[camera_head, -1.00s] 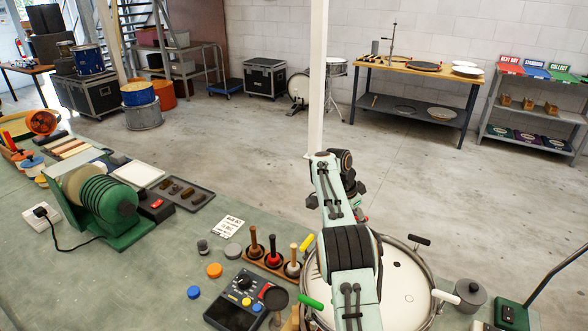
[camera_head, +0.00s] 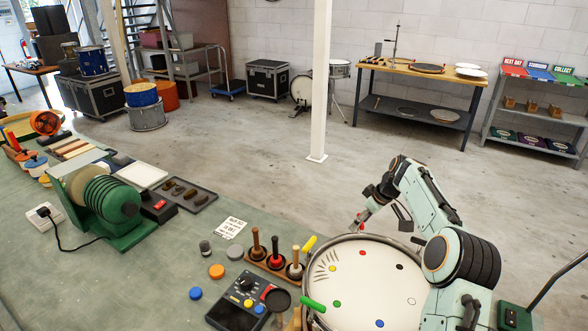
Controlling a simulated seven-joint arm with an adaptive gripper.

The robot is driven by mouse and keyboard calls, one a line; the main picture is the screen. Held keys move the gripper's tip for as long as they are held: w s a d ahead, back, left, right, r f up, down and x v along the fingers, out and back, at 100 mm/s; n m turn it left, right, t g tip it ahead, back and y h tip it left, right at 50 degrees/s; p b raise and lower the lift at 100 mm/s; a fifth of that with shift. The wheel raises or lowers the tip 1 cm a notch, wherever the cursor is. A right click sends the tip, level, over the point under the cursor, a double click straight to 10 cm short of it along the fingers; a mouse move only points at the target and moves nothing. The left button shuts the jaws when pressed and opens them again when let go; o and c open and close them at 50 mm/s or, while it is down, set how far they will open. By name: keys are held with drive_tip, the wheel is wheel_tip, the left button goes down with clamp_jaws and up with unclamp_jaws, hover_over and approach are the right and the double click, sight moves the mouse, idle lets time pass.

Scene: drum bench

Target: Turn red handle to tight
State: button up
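A drum with a pale head (camera_head: 350,285) lies at the front of the bench, with coloured dots near its rim, including a red one on the far side. A yellow handle (camera_head: 309,243) and a green handle (camera_head: 312,304) stick out on its left. A small piece of the red handle (camera_head: 362,214) shows beyond the far rim, mostly covered by my gripper (camera_head: 358,222). My gripper points down at it, and whether it touches the handle is unclear. The fingers are too small and dark to tell open from shut. My arm hides the drum's right side.
Left of the drum are a rack of wooden-handled tools (camera_head: 268,262), a dark control box (camera_head: 245,296) and coloured caps (camera_head: 216,271). A green machine (camera_head: 110,205) stands further left. A white post (camera_head: 320,90) rises behind the bench.

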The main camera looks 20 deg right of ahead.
drive_tip(key=n+y, duration=0.1)
drive_tip(key=n, duration=0.2)
drive_tip(key=shift+w+a+g, duration=0.1)
drive_tip(key=shift+w+g, duration=0.05)
drive_tip(key=shift+g, duration=0.25)
drive_tip(key=a+r+n, duration=0.1)
drive_tip(key=a+r, duration=0.1)
drive_tip(key=r, duration=0.5)
drive_tip(key=a+r+n, duration=0.1)
drive_tip(key=a+r, duration=0.2)
drive_tip(key=r, duration=0.4)
drive_tip(key=s+a+r+n+h, duration=0.1)
drive_tip(key=s+a+r, duration=0.3)
drive_tip(key=a, duration=0.3)
drive_tip(key=s+a+r+n+h, duration=0.1)
drive_tip(key=s+a+r, duration=0.4)
drive_tip(key=a, duration=0.2)
drive_tip(key=shift+s+r+n+h, duration=0.15)
drive_tip(key=shift+s+n+h, duration=0.15)
drive_tip(key=shift+a, duration=0.1)
